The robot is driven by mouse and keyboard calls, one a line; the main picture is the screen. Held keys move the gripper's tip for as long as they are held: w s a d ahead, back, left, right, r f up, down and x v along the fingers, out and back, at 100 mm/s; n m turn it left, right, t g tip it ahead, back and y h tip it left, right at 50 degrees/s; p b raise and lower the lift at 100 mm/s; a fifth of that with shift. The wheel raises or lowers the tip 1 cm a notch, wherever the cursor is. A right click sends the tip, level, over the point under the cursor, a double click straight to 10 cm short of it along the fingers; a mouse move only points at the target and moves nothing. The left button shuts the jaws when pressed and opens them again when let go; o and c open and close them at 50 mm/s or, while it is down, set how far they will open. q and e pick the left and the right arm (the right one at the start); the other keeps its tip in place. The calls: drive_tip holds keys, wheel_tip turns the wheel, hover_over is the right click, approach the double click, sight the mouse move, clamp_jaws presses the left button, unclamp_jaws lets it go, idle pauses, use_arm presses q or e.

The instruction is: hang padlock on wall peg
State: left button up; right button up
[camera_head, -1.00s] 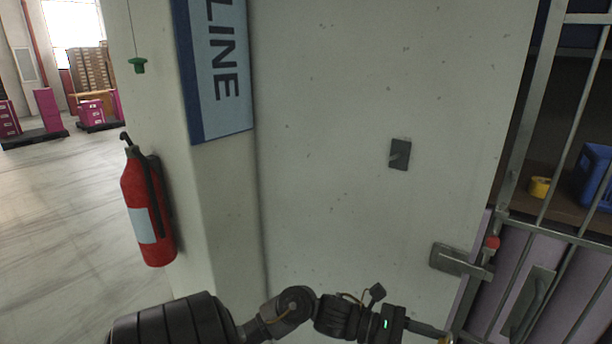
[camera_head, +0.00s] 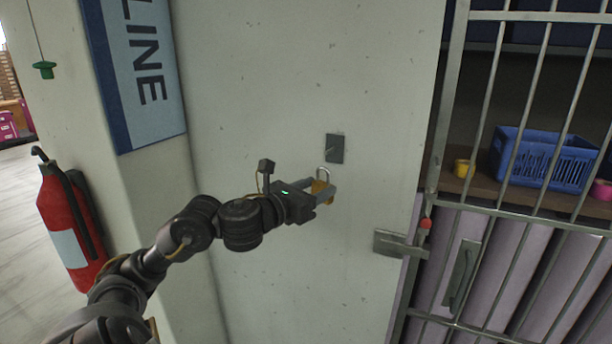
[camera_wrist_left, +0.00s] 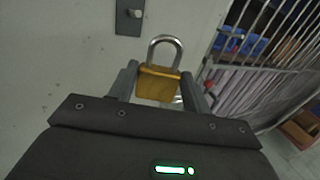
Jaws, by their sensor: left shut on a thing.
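A brass padlock (camera_head: 322,190) with a silver shackle is held in my left gripper (camera_head: 326,190). In the left wrist view the padlock (camera_wrist_left: 157,82) sits upright between the two fingers (camera_wrist_left: 157,86), its shackle pointing up and away. The wall peg (camera_head: 335,149) stands out from a dark grey plate on the pale wall. In the head view the shackle is just below the plate, apart from it in the picture. In the left wrist view the peg plate (camera_wrist_left: 130,16) is above and left of the shackle. My right gripper is not in view.
A barred metal gate (camera_head: 520,210) with a latch (camera_head: 398,244) and red knob stands to the right. Behind it a shelf holds a blue crate (camera_head: 541,160) and a yellow cup (camera_head: 463,168). A red fire extinguisher (camera_head: 70,225) hangs at the left. The wall around the peg is bare.

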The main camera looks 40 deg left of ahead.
use_arm(q)
drive_tip(key=shift+s+a+r+n+y, duration=0.2)
drive_tip(key=shift+a+r+y, duration=0.15)
drive_tip(key=shift+r, duration=0.25)
drive_tip(key=shift+s+a+r+n+y, duration=0.1)
drive_tip(key=shift+s+a+r+y, duration=0.1)
drive_tip(key=shift+r+y, duration=0.3)
drive_tip(key=shift+a+r, duration=0.2)
drive_tip(key=shift+r, duration=0.25)
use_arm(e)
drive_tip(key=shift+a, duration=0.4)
use_arm(q)
drive_tip(key=shift+w+a, duration=0.1)
drive_tip(key=shift+w, duration=0.05)
drive_tip(key=shift+w+a+f+b, duration=0.3)
drive_tip(key=shift+w+a+b, duration=0.3)
drive_tip(key=shift+w, duration=1.15)
drive_tip(key=shift+w+a+f+b, duration=0.25)
drive_tip(key=shift+w+a+b, duration=0.35)
drive_tip(key=shift+w, duration=1.1)
drive_tip(key=shift+w+a+f+b, duration=0.3)
drive_tip(key=shift+w+a+b, duration=0.3)
drive_tip(key=shift+w, duration=1.15)
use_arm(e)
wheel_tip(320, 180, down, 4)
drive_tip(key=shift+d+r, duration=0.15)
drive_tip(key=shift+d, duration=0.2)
